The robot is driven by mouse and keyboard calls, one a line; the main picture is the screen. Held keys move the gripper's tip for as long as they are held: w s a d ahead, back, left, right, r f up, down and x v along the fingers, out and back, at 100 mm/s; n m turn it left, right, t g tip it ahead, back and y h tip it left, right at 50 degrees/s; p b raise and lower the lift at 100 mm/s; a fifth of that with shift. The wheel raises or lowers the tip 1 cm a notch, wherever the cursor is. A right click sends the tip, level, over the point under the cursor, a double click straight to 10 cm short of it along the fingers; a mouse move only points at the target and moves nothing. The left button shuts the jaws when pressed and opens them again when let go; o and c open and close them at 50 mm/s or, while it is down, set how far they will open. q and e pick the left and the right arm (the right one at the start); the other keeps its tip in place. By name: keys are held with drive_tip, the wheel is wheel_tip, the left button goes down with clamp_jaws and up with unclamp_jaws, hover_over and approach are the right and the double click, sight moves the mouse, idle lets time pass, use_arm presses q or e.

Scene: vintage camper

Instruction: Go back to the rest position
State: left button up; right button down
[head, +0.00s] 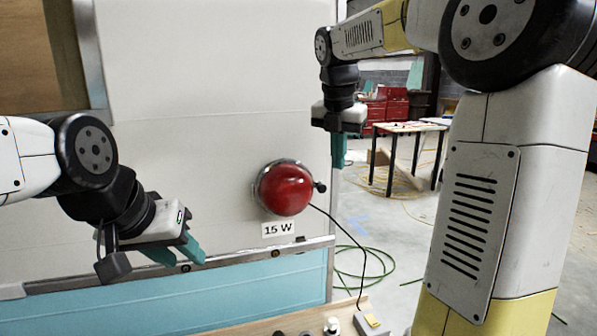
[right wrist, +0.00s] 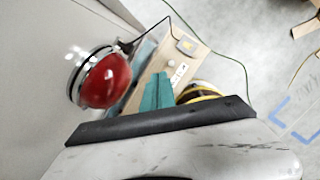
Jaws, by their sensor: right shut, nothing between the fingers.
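My left gripper (head: 186,260) is at the lower left of the head view, in front of the camper wall (head: 200,150). Its two teal fingers are apart, with nothing seen between them. My right gripper (head: 339,163) hangs fingers down near the right edge of the wall, above and to the right of the red lamp. Its teal fingers are together and empty; they also show in the right wrist view (right wrist: 157,90). The round red lamp (head: 286,189) is on the wall between the grippers, apart from both. It also shows in the right wrist view (right wrist: 105,80).
A "15 W" label (head: 278,229) is below the lamp. A black cable runs from the lamp down to a wooden surface (head: 260,328) with small items. A table (head: 410,128) and red cabinets (head: 392,104) stand behind at right. Green hose (head: 385,272) lies on the floor.

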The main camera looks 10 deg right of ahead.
drive_tip(key=s+a+f+m+t+y, duration=0.1)
drive_tip(key=s+f+m, duration=0.3)
drive_tip(key=s+m, duration=0.7)
drive_tip(key=s+a+f+m+t+y, duration=0.1)
drive_tip(key=s+f+m, duration=0.3)
drive_tip(key=s+m, duration=0.6)
drive_tip(key=m+t+y, duration=0.1)
drive_tip(key=m, duration=0.6)
drive_tip(key=shift+s+a+f+t, duration=0.2)
drive_tip(key=shift+s+f+t, duration=0.1)
drive_tip(key=shift+s+f, duration=0.1)
